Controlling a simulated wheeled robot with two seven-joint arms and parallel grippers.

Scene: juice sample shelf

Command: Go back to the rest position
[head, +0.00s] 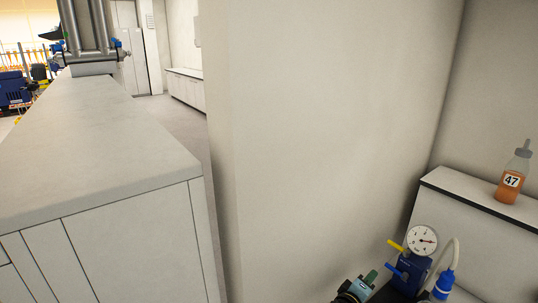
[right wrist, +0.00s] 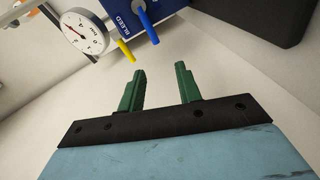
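My right gripper (head: 368,279) is at the bottom of the head view, low in front of the pale wall. The right wrist view shows its two green fingers (right wrist: 160,75) spread apart with nothing between them. A bottle (head: 510,182) of orange liquid with a "47" label stands upright on the shelf at the right, well apart from the gripper. My left gripper is in neither view.
A blue device with a round gauge (head: 421,240) and yellow and blue levers is close to my right gripper; its gauge also shows in the right wrist view (right wrist: 85,32). A black-edged shelf (head: 470,199) is at right. A long counter (head: 90,150) fills the left.

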